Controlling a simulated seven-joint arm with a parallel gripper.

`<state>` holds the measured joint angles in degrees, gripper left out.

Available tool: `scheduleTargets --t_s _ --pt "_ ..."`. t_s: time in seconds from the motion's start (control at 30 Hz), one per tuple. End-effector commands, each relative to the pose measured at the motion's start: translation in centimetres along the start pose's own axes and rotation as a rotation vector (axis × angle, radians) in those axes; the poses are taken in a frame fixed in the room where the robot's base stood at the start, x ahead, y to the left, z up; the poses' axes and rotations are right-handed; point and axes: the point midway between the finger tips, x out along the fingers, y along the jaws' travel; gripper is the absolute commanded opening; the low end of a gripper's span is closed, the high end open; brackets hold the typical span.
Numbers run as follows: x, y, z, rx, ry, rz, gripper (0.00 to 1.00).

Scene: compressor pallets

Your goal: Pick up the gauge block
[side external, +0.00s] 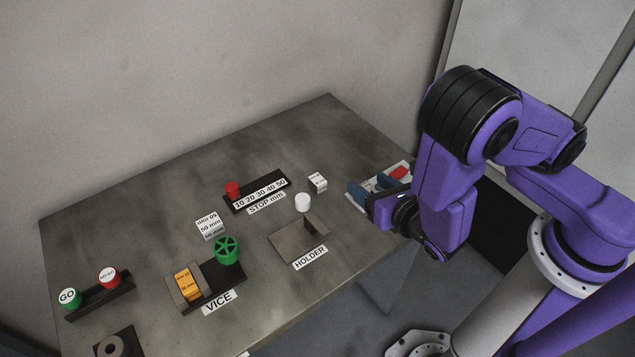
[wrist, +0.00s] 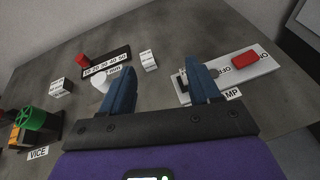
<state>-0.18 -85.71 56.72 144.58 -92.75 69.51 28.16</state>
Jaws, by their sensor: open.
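Several marked blocks could be the gauge block. A white block with "50 mm" lettering (side external: 210,227) rests on the table behind the vice and also shows at left in the wrist view (wrist: 62,87). A smaller-looking white lettered block (side external: 318,182) sits right of the stop strip and shows in the wrist view (wrist: 149,61). An orange lettered block (side external: 187,286) sits in the vice (side external: 213,297). My gripper (side external: 358,193) is open and empty, its blue fingers (wrist: 161,82) above the table's right end, apart from all the blocks.
A stop strip (side external: 262,197) with a red knob, a white cylinder (side external: 302,202) and a holder (side external: 297,240) stand mid-table. A white board with a red handle (wrist: 245,60) lies by my gripper. Green and red GO/NO-GO pots (side external: 98,294) stand front left. The back left is clear.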

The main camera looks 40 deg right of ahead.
Motion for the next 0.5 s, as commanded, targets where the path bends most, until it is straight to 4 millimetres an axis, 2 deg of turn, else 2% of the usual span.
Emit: scheduleTargets --t_s 0.1,0.3,0.37,0.5 --pt "0.0 1.1 -2.2 -0.1 0.026 0.09 0.62" --pt "0.2 1.9 -3.7 -0.153 0.051 0.146 0.62" --pt "0.8 2.0 -3.8 -0.154 0.052 0.147 0.62" --pt "3.2 2.2 -3.9 -0.15 0.05 0.142 0.62"
